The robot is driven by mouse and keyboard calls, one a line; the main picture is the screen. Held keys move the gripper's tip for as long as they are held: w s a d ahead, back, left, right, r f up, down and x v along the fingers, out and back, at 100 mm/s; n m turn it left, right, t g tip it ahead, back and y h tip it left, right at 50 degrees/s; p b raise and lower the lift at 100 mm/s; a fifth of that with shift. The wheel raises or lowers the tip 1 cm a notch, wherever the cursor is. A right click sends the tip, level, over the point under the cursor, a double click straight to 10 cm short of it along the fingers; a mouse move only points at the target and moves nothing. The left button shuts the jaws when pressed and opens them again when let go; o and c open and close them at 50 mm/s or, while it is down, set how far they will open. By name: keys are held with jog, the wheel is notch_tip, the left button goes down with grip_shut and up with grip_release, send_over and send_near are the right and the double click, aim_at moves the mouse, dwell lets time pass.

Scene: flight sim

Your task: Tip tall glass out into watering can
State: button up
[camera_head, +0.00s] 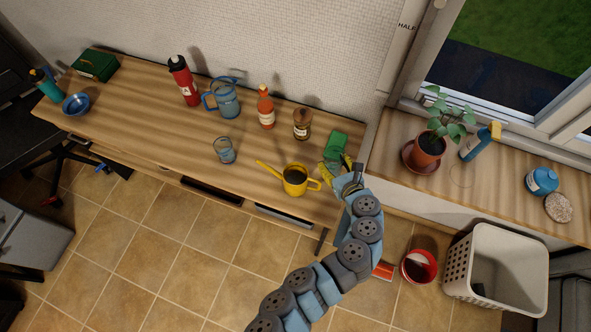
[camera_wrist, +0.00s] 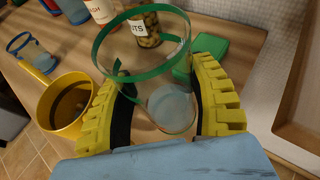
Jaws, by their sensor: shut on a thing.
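The tall glass (camera_wrist: 172,108) is clear with a green rim, and a pale, whitish content shows low inside it. My gripper (camera_wrist: 160,72) has its yellow fingers closed around the glass's sides. In the head view my gripper (camera_head: 341,176) is at the right end of the desk, partly hiding the glass (camera_head: 333,159). The glass looks roughly upright; whether it touches the desk I cannot tell. The yellow watering can (camera_head: 296,181) stands just left of my gripper near the desk's front edge, its spout pointing left. In the wrist view the can (camera_wrist: 52,104) is open-topped with brownish content.
On the desk (camera_head: 150,115) stand a blue-rimmed glass (camera_head: 224,151), a blue pitcher (camera_head: 226,103), a red sauce bottle (camera_head: 266,110) and a brown jar (camera_head: 302,122). A green box (camera_head: 337,143) lies behind the held glass. A potted plant (camera_head: 428,150) stands on the right-hand sill.

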aim_at(328, 165)
jog(key=shift+s+a+r+n+h, duration=0.15)
jog(key=shift+r+n+h, duration=0.1)
jog(key=shift+r, duration=0.15)
jog(key=shift+w+a+r+n+h, duration=0.1)
jog(key=shift+a+r+n+h, duration=0.05)
jog(key=shift+r+n, duration=0.15)
jog(key=shift+s+a+n+h+b, duration=0.1)
jog(key=shift+a+n+h+b, duration=0.35)
jog(key=shift+n+b, duration=0.1)
jog(key=shift+s+a+r+n+t+h, duration=0.15)
jog(key=shift+a+r+n+h, duration=0.15)
jog(key=shift+r, duration=0.15)
jog(key=shift+w+a+r+n+t+h, duration=0.1)
jog(key=shift+a+r+n+t+h, duration=0.05)
jog(key=shift+r+n, duration=0.2)
jog(key=shift+s+a+r+n+t+h, duration=0.1)
jog(key=shift+a+r+n+t+h, duration=0.2)
jog(key=shift+n+h, duration=0.35)
jog(key=shift+s+a+r+n+t+h, duration=0.1)
jog(key=shift+a+r+n+t+h, duration=0.2)
jog(key=shift+n, duration=0.5)
jog(key=shift+d+f, duration=0.1)
jog(key=shift+f, duration=0.05)
jog(key=shift+r+n+h+p, duration=0.35)
jog(key=shift+r+n+h, duration=0.2)
jog(key=shift+n, duration=0.25)
jog(key=shift+f+n+t+h, duration=0.3)
jog(key=shift+f+n, duration=0.05)
jog(key=shift+n, duration=0.25)
